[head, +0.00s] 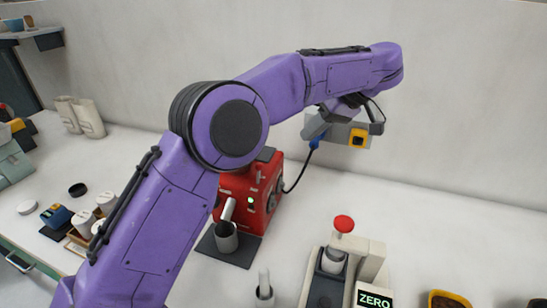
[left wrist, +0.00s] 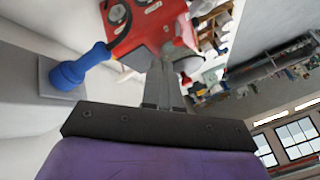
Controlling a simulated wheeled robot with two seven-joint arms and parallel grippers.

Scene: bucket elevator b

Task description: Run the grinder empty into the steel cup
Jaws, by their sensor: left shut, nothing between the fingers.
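The red grinder (head: 262,190) stands on the bench behind my left arm, with a small green light on its front. The steel cup (head: 226,238) stands upright on a dark mat below the grinder's silver spout (head: 228,210). The cup's inside is too small to read. My left gripper (head: 318,126) is shut and empty, up by the wall outlet, above and right of the grinder. In the left wrist view its closed fingers (left wrist: 165,68) point toward the red grinder (left wrist: 145,25). My right gripper is not in view.
A blue plug (head: 314,144) with a black cable sits at the wall outlet, beside a yellow switch (head: 357,139). Small jars (head: 83,222) crowd the left.

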